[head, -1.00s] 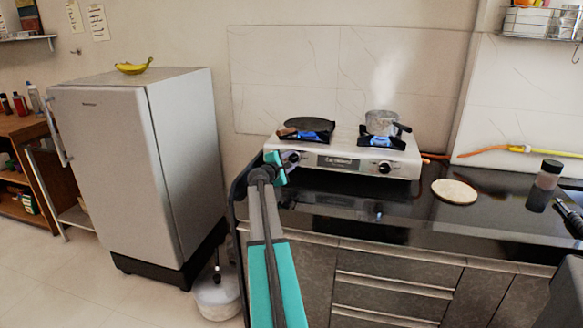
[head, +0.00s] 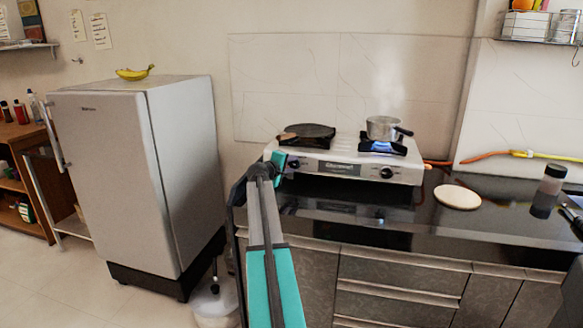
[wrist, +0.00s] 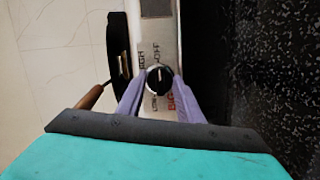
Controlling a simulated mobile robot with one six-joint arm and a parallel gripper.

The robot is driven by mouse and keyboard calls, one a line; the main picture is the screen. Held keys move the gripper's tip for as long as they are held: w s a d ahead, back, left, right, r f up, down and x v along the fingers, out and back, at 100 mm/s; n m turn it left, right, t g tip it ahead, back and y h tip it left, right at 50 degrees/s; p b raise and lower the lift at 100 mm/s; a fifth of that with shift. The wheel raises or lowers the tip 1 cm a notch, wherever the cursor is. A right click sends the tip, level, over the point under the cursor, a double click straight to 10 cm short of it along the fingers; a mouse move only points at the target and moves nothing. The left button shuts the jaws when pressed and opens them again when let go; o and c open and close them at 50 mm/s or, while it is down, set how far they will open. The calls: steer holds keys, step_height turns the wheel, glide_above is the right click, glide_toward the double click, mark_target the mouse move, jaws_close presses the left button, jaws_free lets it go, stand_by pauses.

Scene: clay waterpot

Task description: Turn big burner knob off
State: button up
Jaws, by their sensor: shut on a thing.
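The two-burner stove (head: 340,168) stands on the black counter. Its left knob (head: 293,163) is black and round and also shows in the wrist view (wrist: 159,79), where the panel print beside it includes "OFF" and "BIG". My gripper (head: 282,160) is at this knob, shut on it with one finger on each side. The knob's pointer line runs up and down in the wrist view. A dark flat pan (head: 308,131) sits on the left burner, and no flame shows under it. The right knob (head: 386,172) is untouched.
A small metal pot (head: 382,127) stands on the right burner over a blue flame (head: 376,146). A round pale board (head: 457,197) and a jar (head: 549,187) are on the counter's right. A fridge (head: 120,180) stands to the left.

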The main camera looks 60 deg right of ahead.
steer(key=shift+s+f, duration=0.1)
steer(key=o, duration=1.1)
steer(key=shift+c, duration=0.2)
steer(key=shift+a, duration=0.15)
steer(key=v, duration=1.3)
steer(key=shift+a+r, duration=0.2)
